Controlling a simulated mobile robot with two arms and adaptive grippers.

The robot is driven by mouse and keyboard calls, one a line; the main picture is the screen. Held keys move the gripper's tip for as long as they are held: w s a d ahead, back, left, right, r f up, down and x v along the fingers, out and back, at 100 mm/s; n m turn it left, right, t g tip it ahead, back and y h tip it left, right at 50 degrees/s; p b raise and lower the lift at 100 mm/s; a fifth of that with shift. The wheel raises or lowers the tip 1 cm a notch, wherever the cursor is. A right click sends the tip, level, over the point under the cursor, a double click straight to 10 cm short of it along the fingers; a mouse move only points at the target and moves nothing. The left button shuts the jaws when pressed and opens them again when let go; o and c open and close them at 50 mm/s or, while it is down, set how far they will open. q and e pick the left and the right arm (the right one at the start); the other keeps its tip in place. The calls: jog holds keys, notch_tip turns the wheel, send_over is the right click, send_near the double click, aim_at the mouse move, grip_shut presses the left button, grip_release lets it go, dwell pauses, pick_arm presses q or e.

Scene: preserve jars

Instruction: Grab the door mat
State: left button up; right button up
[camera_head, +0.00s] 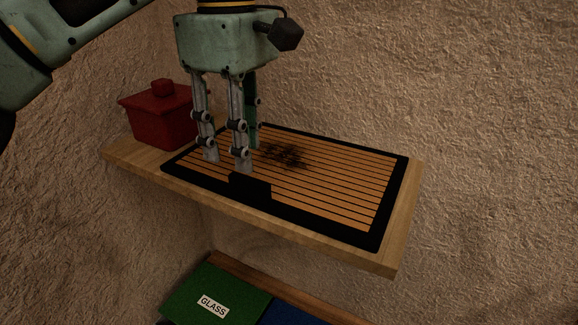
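The door mat (335,178) lies flat on a wooden shelf. It has orange-brown slats, a black border, a dark smudge near its middle and a black tab at its front edge. My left gripper (230,157) points down over the left part of the mat, behind the tab. Its fingers are apart, with nothing seen between them. The fingertips are at or just above the mat's surface; I cannot tell whether they touch it. My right gripper is not in view.
The wooden shelf (408,213) juts from a rough plaster wall. A red lidded pot (160,118) stands at its left end, close to the mat and gripper. Below are a green lid marked GLASS (232,286) and a blue one (290,315).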

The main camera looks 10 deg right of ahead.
aim_at(249, 179)
pick_arm(q)
notch_tip(249, 179, down, 2)
jog(key=f, duration=0.1)
jog(key=f+p, duration=0.1)
jog(key=f, duration=0.1)
jog(key=f+p, duration=0.1)
jog(key=shift+s+d+f, duration=0.15)
jog(key=shift+d+f, duration=0.1)
jog(key=shift+d, duration=0.15)
jog(key=shift+f, duration=0.3)
jog(key=shift+c, duration=0.3)
grip_shut()
